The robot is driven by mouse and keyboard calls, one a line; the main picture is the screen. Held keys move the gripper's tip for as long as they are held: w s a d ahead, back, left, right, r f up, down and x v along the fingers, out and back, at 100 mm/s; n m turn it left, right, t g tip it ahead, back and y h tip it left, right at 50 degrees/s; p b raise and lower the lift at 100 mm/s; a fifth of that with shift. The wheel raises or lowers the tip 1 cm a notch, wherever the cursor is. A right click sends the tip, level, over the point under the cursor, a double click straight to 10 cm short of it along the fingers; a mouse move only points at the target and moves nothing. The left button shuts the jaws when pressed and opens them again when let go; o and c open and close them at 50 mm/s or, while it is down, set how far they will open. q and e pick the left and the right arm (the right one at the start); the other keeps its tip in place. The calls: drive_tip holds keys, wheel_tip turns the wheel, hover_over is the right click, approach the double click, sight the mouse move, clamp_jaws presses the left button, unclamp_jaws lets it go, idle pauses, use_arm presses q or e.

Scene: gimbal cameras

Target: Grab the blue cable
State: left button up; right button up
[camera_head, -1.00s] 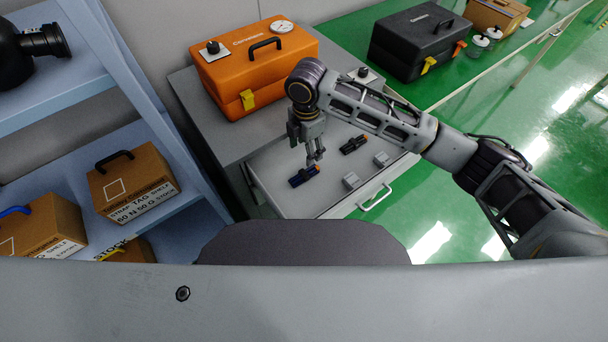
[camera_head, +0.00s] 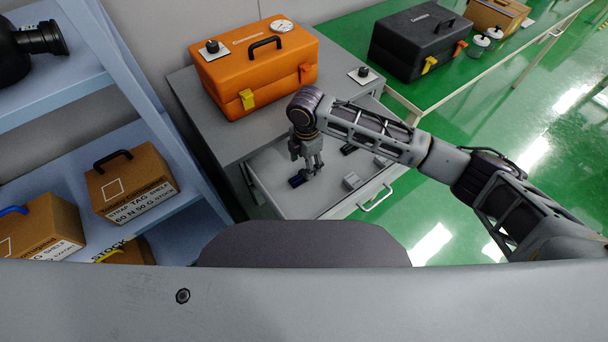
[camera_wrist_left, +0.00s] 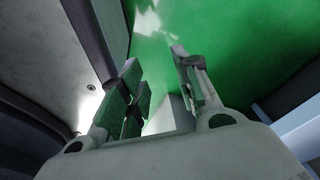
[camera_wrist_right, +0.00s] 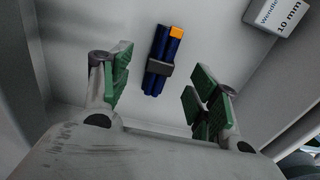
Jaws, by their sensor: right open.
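The blue cable (camera_wrist_right: 163,62) is a short bundle with a dark band round its middle and an orange end. It lies on the floor of the open drawer (camera_head: 325,205). In the head view only part of the cable (camera_head: 297,181) shows beside my right gripper (camera_head: 314,172). In the right wrist view my right gripper (camera_wrist_right: 160,95) is open and empty, its green-padded fingers spread wide. The cable lies ahead, between the lines of the fingers and apart from both. My left gripper (camera_wrist_left: 158,80) shows only in the left wrist view, open and empty.
In the drawer are small grey boxes (camera_head: 351,181) and a dark item (camera_head: 348,149) partly behind my arm. The drawer walls stand close around. An orange toolbox (camera_head: 255,65) sits on the cabinet top. A blue shelf with cardboard boxes (camera_head: 131,184) stands at left.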

sight(305, 171)
drive_tip(key=shift+s+f, duration=0.1)
drive_tip(key=shift+f, duration=0.35)
drive_tip(key=f, duration=0.3)
drive_tip(key=shift+s+a+f+b, duration=0.2)
drive_tip(key=shift+f+b, duration=0.1)
drive_tip(key=shift+f, duration=0.35)
use_arm(q)
drive_tip(key=w, duration=0.2)
drive_tip(key=shift+w+d+r, duration=0.2)
drive_tip(key=shift+w+d, duration=0.1)
drive_tip(key=shift+d, duration=0.1)
drive_tip(key=shift+s, duration=0.2)
use_arm(e)
drive_tip(key=shift+c, duration=0.8)
use_arm(q)
drive_tip(key=shift+s+f, duration=0.1)
drive_tip(key=shift+s, duration=0.15)
use_arm(e)
drive_tip(key=c, duration=1)
